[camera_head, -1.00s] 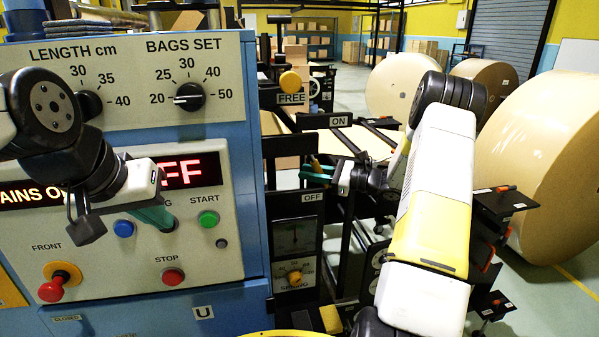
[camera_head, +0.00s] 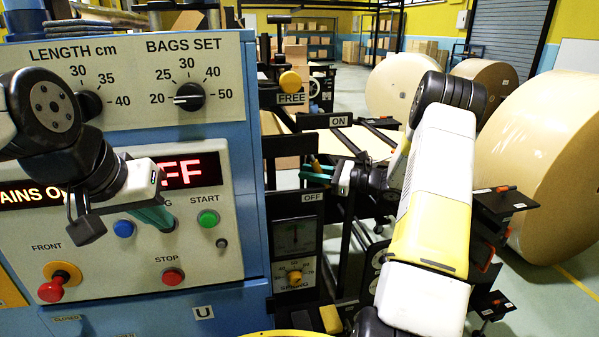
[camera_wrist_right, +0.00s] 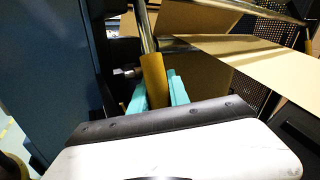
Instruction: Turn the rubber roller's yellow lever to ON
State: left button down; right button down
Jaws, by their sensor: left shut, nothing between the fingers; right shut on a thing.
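The yellow lever (camera_wrist_right: 154,82) stands between the teal fingers of my right gripper (camera_wrist_right: 158,94) in the right wrist view, its grip joined to a metal rod. In the head view my right gripper (camera_head: 318,172) is shut on it, between the ON label (camera_head: 338,121) above and the OFF label (camera_head: 312,197) below, closer to OFF. The lever is mostly hidden there by the fingers. My left gripper (camera_head: 156,218) is shut and empty in front of the control panel, near the blue button (camera_head: 124,229).
The blue machine cabinet (camera_head: 255,180) with its knobs and buttons fills the left. A yellow FREE knob (camera_head: 290,81) is above the right gripper, and a SPRING dial (camera_head: 294,277) is below it. Kraft paper rolls (camera_head: 545,165) stand at the right.

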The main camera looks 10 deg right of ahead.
jog(key=shift+d, duration=0.1)
jog(key=shift+w+d+r+n+g+h, duration=0.15)
jog(key=shift+d+r+n+h, duration=0.1)
jog(key=shift+d+h, duration=0.2)
jog(key=shift+s+d+r+n+g+h, duration=0.15)
jog(key=shift+d+n+h, duration=0.1)
jog(key=shift+d+h, duration=0.15)
jog(key=d+r+n+g+h, duration=0.1)
jog(key=d+r+n+h, duration=0.3)
jog(key=d+r+h, duration=0.3)
jog(key=shift+w+r+g+h, duration=0.2)
jog(key=shift+r+g+h, duration=0.3)
jog(key=shift+h, duration=0.75)
jog(key=shift+r, duration=0.2)
jog(key=c, duration=1.5)
grip_release()
